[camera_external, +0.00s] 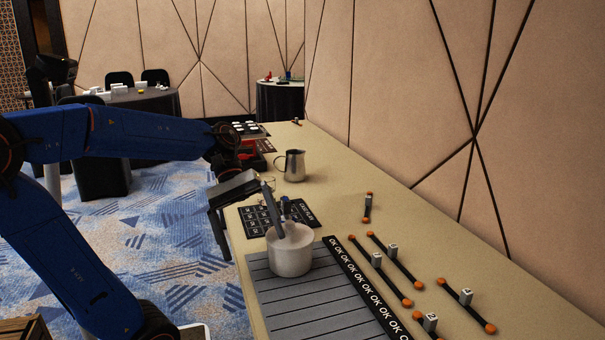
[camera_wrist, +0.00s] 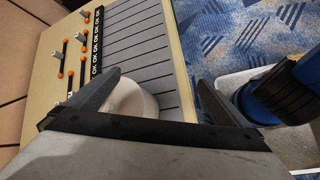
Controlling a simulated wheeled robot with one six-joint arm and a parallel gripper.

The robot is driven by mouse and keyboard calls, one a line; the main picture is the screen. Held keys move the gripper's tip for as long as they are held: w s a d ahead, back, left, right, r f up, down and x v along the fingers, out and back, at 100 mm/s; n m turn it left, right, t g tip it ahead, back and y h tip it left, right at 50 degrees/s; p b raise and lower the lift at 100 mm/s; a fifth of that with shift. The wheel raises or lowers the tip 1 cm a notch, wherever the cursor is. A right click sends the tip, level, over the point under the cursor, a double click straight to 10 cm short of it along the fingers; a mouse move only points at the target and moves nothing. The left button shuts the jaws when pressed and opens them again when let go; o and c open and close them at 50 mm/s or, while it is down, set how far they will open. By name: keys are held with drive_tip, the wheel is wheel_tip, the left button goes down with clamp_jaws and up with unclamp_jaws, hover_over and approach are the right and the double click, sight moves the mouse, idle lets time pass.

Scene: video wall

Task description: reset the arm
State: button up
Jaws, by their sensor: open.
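My arm is blue and reaches from the left in the external view. My gripper (camera_external: 262,244) hangs over the table's near edge with its fingers wide apart and nothing held between them. One finger overlaps the top of a white round pot (camera_external: 291,262); I cannot tell whether it touches. The other finger hangs to the left, past the table edge. In the wrist view my gripper (camera_wrist: 157,78) is open, and the white pot (camera_wrist: 133,103) shows between the fingers, closer to the left one and partly hidden by the gripper body.
The pot stands on a grey slatted mat (camera_external: 272,301) beside a black "OK" strip (camera_external: 365,290). Several orange-ended bars with tags (camera_external: 398,262) lie right. A metal pitcher (camera_external: 293,166) and a black card-like panel (camera_external: 254,222) are farther back. The wall borders the table's right side.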

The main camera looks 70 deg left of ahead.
drive_tip(key=s+d+f+m+y, duration=0.2)
drive_tip(key=s+f+m+y, duration=0.45)
drive_tip(key=s+f, duration=0.45)
drive_tip(key=shift+w+a+r+m+t+y, duration=0.25)
drive_tip(key=shift+w+a+m+t+y, duration=0.25)
drive_tip(key=shift+m, duration=0.6)
drive_tip(key=shift+w+a+r+m+t+y, duration=0.25)
drive_tip(key=shift+w+a+m+t, duration=0.4)
drive_tip(key=shift+m, duration=0.5)
drive_tip(key=shift+w+a+r+m+t+y, duration=0.25)
drive_tip(key=shift+w+a+m+t+y, duration=0.15)
drive_tip(key=shift+w+a+m, duration=0.5)
drive_tip(key=shift+s+d, duration=0.2)
drive_tip(key=shift+d, duration=0.05)
